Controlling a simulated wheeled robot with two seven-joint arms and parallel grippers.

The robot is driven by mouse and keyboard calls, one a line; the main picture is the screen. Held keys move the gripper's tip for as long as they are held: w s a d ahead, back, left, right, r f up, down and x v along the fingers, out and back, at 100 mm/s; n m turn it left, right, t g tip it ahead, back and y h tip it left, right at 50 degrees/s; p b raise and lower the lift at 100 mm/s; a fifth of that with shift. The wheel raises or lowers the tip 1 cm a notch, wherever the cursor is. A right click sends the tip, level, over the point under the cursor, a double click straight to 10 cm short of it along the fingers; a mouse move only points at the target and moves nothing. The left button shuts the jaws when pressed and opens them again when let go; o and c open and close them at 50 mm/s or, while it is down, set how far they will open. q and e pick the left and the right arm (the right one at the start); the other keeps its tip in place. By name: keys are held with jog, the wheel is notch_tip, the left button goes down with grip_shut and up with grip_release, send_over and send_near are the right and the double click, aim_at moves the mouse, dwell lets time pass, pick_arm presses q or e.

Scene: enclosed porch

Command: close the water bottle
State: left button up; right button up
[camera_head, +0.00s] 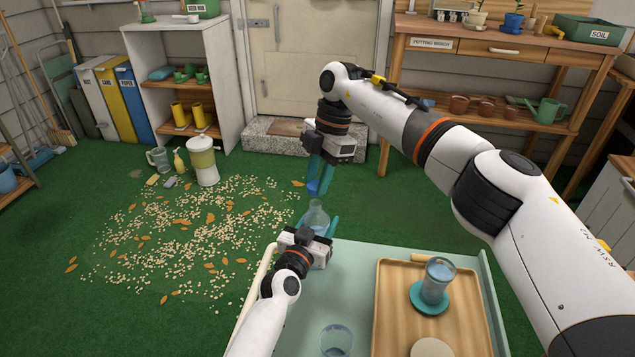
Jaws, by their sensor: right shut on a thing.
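The clear water bottle (316,217) stands upright at the far left corner of the tray-topped cart, its neck uncovered. My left gripper (318,228) is at the bottle, with teal fingers on either side of it; whether they press on it is hard to tell. My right gripper (319,187) points down above the bottle. It is shut on a small blue cap (313,187), held a little above the bottle's mouth and apart from it.
The cart top (305,315) holds a clear glass (336,341) and a wooden tray (388,300). Spilled seeds (200,240) and a feeder (202,160) are on the green floor at left.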

aim_at(318, 204)
jog(key=shift+f, duration=0.65)
jog(key=shift+f, duration=0.1)
jog(key=shift+f, duration=0.8)
jog(key=shift+f, duration=0.55)
jog(key=m+t, duration=0.1)
jog(key=m, duration=0.5)
jog(key=shift+s+d+t+y, duration=0.15)
jog(key=shift+t+y, duration=0.15)
jog(key=shift+t, duration=0.1)
jog(key=m, duration=0.2)
jog(key=m+t, duration=0.1)
jog(key=m, duration=0.2)
jog(key=shift+s+f, duration=0.1)
jog(key=shift+s, duration=0.1)
jog(key=shift+m+t, duration=0.3)
jog(key=shift+m, duration=0.7)
jog(key=o, duration=0.9)
